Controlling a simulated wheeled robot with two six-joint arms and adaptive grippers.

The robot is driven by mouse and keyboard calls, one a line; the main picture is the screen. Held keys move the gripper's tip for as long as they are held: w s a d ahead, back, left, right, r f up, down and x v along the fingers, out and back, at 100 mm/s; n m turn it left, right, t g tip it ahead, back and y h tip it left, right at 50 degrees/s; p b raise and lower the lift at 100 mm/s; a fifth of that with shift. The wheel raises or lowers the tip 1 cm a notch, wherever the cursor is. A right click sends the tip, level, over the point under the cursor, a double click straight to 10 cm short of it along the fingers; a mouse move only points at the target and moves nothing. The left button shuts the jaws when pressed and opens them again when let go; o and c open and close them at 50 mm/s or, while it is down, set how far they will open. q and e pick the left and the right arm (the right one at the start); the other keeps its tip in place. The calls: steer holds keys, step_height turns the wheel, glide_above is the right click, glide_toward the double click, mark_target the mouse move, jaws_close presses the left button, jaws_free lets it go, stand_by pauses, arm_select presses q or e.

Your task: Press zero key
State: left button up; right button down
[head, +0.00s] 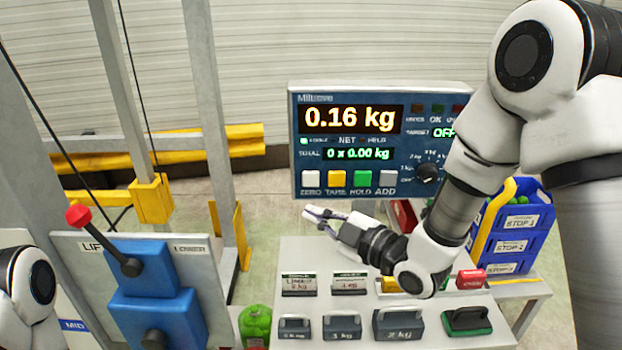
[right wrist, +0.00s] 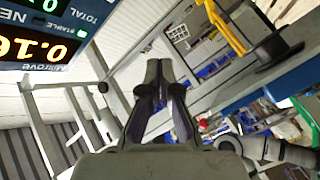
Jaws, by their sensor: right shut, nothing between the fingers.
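The scale's display panel (head: 394,112) faces me in the middle of the head view and reads 0.16 kg. I cannot tell the depth gap. In the right wrist view the closed fingers (right wrist: 159,75) point away from the camera, with part of the panel (right wrist: 45,35) at upper left. My left gripper is out of view.
A grey bench (head: 410,334) with labelled weights stands below my right arm. Blue stacked bins (head: 513,232) are at right. A blue lever box with a red knob (head: 78,215) and a metal frame (head: 214,110) are at left.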

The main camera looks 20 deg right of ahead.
mark_target(314, 188)
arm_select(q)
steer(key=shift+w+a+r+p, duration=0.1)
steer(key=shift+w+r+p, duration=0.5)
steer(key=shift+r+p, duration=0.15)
arm_select(e)
steer(key=w, duration=0.3)
steer(key=w+d, duration=0.1)
steer(key=w, duration=0.2)
steer(key=w+d, duration=0.1)
steer(key=w, duration=0.2)
steer(key=shift+w+d+f, duration=0.15)
steer(key=shift+w+f, duration=0.05)
steer(key=shift+f, duration=0.15)
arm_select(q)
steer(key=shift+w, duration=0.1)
arm_select(e)
steer(key=shift+w+f, duration=0.1)
steer(key=shift+w, duration=0.05)
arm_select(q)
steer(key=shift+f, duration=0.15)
arm_select(e)
steer(key=shift+w, duration=0.1)
steer(key=shift+w+d, duration=0.1)
steer(key=shift+w, duration=0.1)
